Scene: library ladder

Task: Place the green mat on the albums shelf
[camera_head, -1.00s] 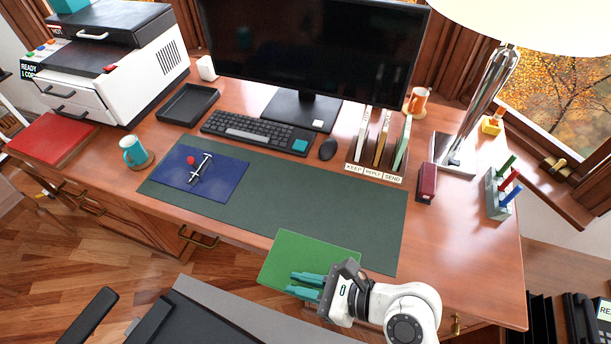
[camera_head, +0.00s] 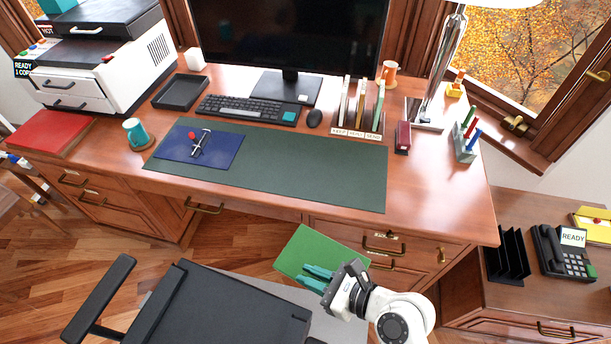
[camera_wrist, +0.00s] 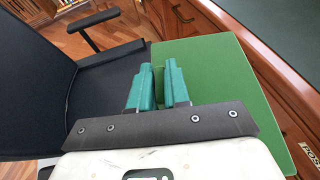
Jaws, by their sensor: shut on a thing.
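The green mat (camera_head: 312,253) is a flat bright green sheet held in the air in front of the desk drawers. My gripper (camera_head: 318,280) is shut on its near edge, with teal fingers. In the wrist view the green mat (camera_wrist: 225,90) spreads out to the right of and beyond my gripper (camera_wrist: 160,80). My fingers hide part of its edge. I cannot tell any albums shelf in these views.
The desk (camera_head: 440,200) stands just behind the mat, with a dark green desk pad (camera_head: 300,175) and a blue mat (camera_head: 195,147) on top. A black chair (camera_head: 215,305) stands close on the left. A low cabinet (camera_head: 520,300) is at the right.

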